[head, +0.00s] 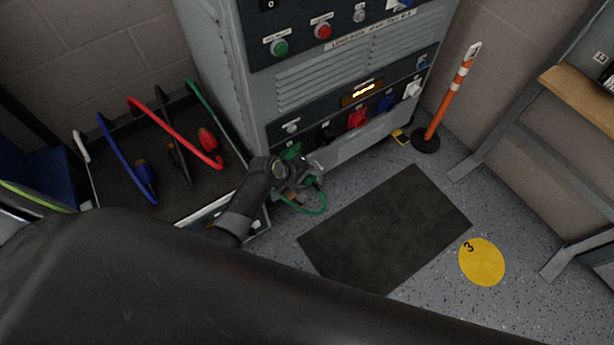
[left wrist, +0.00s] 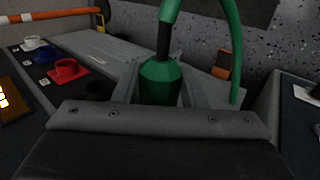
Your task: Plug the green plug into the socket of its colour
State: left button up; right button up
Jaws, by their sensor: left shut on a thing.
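My left gripper (head: 300,176) is beside the lower front of the grey cabinet. In the left wrist view its fingers (left wrist: 160,92) are shut on the green plug (left wrist: 160,82), with a green cable leaving its top. The green cable (head: 322,203) hangs in a loop below the gripper in the head view. A green part (head: 290,152) shows at the left end of the cabinet's socket row, next to the gripper; I cannot tell whether it is socket or plug. The plug's front end is hidden. My right gripper is not in view.
Black (head: 327,136), red (head: 358,118), blue (head: 386,103) and white (head: 411,90) sockets run along the panel. A tray (head: 97,190) with blue, black, red and other cables stands left. An orange post (head: 450,95) stands right. A dark mat (head: 385,230) lies in front.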

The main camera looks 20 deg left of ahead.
pick_arm(q)
jog(key=shift+w+a+b, duration=0.3)
jog(key=shift+w+a, duration=0.8)
jog(key=shift+a, duration=0.25)
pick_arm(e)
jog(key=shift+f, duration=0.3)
pick_arm(q)
jog(key=o, duration=1.2)
jog(key=shift+s+r, duration=0.1)
jog(key=shift+p+v, duration=0.75)
jog(key=shift+p, duration=0.25)
jog(key=shift+p+v, duration=2.65)
jog(key=shift+p, duration=0.25)
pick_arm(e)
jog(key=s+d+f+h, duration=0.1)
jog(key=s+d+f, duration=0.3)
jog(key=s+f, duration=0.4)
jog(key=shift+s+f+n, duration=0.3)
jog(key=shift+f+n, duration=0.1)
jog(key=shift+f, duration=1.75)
